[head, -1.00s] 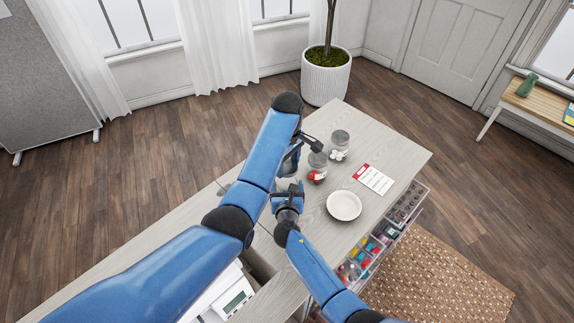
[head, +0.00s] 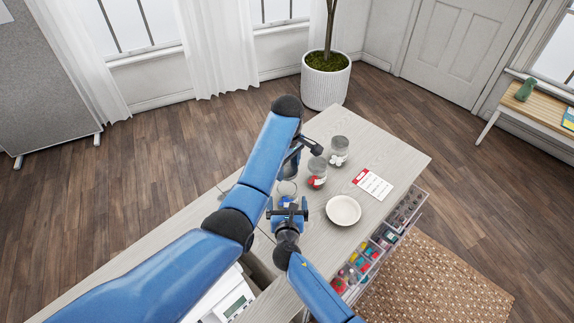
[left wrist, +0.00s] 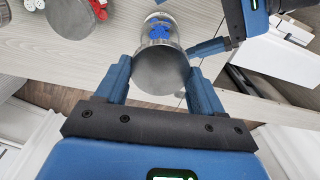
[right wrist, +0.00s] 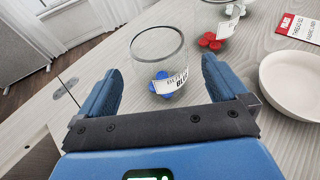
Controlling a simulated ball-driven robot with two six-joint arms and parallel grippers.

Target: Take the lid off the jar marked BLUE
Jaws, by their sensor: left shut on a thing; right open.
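The jar marked BLUE (right wrist: 157,70) stands upright on the table, clear, with blue buttons inside. Its label faces the right wrist camera, and its open rim shows no lid. It also shows in the head view (head: 287,189). In the left wrist view, my left gripper (left wrist: 160,68) is shut on a round grey lid (left wrist: 160,72), in front of the jar from that camera. In the head view my left arm hides most of that gripper and the lid. My right gripper (head: 288,208) is open and empty, its fingers pointing toward the jar, just short of it.
A jar with red contents (head: 317,174) and a jar with white contents (head: 339,150) stand behind. A white dish (head: 343,210) and a red-headed card (head: 373,184) lie to the right. An open drawer with compartments (head: 388,235) juts from the table's right side.

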